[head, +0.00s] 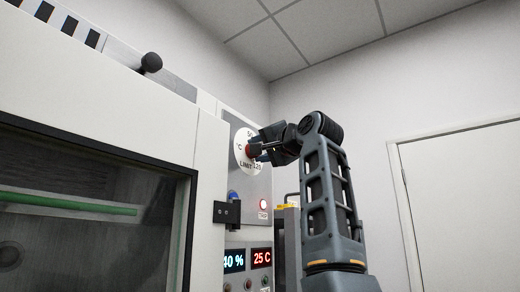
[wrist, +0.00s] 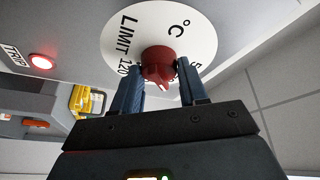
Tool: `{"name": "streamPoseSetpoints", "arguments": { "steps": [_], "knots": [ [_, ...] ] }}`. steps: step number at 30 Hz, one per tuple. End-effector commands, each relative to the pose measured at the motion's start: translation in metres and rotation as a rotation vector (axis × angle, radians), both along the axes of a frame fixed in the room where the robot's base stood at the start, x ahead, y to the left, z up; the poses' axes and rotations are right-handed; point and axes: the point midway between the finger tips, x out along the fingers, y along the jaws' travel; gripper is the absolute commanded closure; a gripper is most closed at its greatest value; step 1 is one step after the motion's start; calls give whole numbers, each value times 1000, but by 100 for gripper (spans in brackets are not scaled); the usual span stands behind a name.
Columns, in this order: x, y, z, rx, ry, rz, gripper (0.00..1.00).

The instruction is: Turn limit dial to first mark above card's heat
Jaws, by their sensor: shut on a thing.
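The limit dial has a red knob (wrist: 158,62) on a round white plate (wrist: 112,38) marked "LIMIT", "°C" and "120", with another number partly hidden by a finger. The plate also shows in the head view (head: 241,157), on the grey panel. My gripper (wrist: 160,73) is shut on the red knob, one finger on each side. In the head view my gripper (head: 263,146) reaches the dial from the right. A pale pointer line on the knob points toward my gripper in the wrist view; the scale mark there is hidden. No card can be made out.
A red lamp (head: 263,204) labelled TRIP glows below the dial; a blue button (head: 233,196) is left of it. Displays read 40 % (head: 234,260) and 25 C (head: 261,258). The chamber door (head: 90,130) is at left. A yellow part (wrist: 81,99) is near the lamp.

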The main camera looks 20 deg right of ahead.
Motion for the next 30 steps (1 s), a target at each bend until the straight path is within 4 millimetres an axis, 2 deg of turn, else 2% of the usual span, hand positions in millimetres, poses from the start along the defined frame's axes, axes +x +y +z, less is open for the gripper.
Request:
{"name": "streamPoseSetpoints", "arguments": {
  "steps": [1,9,16,19,30],
  "knots": [
    [1,-2,-1,0,3,-3,56],
    [0,-1,-1,-1,1,-1,33],
    [-1,-1,-1,-1,0,0,33],
    [-7,-3,-4,-1,-1,-1,33],
    [-61,-17,-14,0,-1,-2,33]
  ]
}}
